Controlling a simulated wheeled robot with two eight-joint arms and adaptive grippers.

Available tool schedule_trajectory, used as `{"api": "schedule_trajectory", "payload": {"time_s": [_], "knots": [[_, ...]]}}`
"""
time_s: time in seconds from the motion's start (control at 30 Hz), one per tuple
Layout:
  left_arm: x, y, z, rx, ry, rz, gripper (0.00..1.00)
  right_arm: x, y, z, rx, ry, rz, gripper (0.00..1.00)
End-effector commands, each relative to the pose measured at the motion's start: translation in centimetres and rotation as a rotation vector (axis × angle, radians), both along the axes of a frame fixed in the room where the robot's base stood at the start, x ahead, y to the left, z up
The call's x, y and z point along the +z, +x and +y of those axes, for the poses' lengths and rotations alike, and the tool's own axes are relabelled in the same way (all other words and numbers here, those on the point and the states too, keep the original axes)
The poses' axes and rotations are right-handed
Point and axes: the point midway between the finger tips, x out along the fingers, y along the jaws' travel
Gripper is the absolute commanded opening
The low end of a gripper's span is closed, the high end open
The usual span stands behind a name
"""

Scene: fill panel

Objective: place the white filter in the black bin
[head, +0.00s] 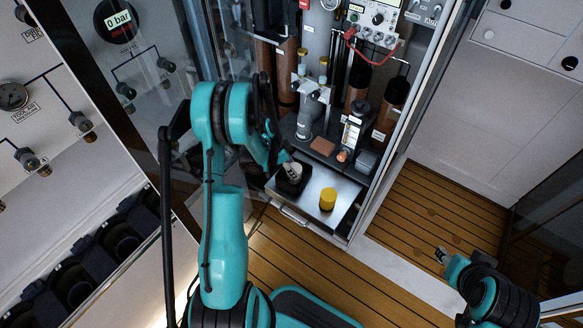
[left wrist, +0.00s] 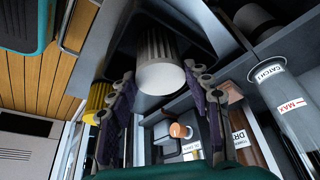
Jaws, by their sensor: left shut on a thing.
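The white filter (left wrist: 160,65) is a ribbed cylinder with a pale round end, held between the two fingers of my left gripper (left wrist: 160,100). In the head view the filter (head: 294,169) shows small and partly hidden by my left gripper (head: 285,158). It is at the black bin (head: 288,187), a dark square holder on the metal tray. I cannot tell whether it is inside the bin or just above it. My right gripper (head: 441,255) is at the lower right, far from the bin, and its fingers are too small to read.
The metal drawer tray (head: 312,207) also carries a yellow cylinder (head: 328,198) right of the bin. Behind it stand a bottle (head: 354,125), pipes and an instrument panel (head: 376,20). A glass door is on the left. The wooden floor (head: 425,205) at right is clear.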

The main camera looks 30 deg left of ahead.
Motion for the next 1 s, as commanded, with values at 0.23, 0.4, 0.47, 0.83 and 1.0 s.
{"api": "schedule_trajectory", "payload": {"time_s": [0.23,0.4,0.47,0.83,1.0], "knots": [[-0.2,0.0,0.0,0.000,0.000,0.000,0.70,0.0,0.0,0.0,0.000,0.000,0.000,0.40],[-0.2,0.0,0.0,0.000,0.000,0.000,0.70,0.0,0.0,0.0,0.000,0.000,0.000,0.40],[-0.2,0.0,0.0,0.000,0.000,0.000,0.70,0.0,0.0,0.0,0.000,0.000,0.000,0.40],[5.4,-1.5,1.4,0.002,-0.001,0.001,0.70,2.5,0.0,0.0,0.000,0.000,0.000,0.40],[8.7,-2.5,2.4,0.002,0.000,0.000,0.70,3.8,0.0,0.0,0.000,0.000,0.000,0.40]]}}
